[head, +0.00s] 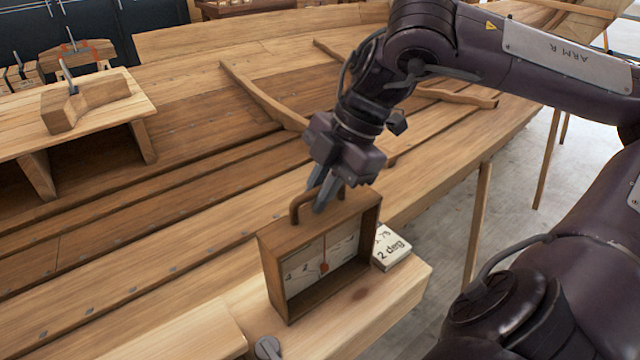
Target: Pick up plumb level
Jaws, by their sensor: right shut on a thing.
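The plumb level (268,262) is a wooden box frame with a white scale face, a red pointer and a wooden handle on top. It stands upright, slightly tilted in the picture, at the end of a pale wooden beam (398,290). My right gripper (322,203) comes down from above and is shut on the handle of the plumb level. Whether the level's bottom touches the beam is hard to tell. My left gripper is not in view.
A white block marked "2 deg" (392,248) sits on the beam just right of the level. A grey metal knob (268,348) is in front. The planked hull (180,150) fills the middle. Grey floor shows at right.

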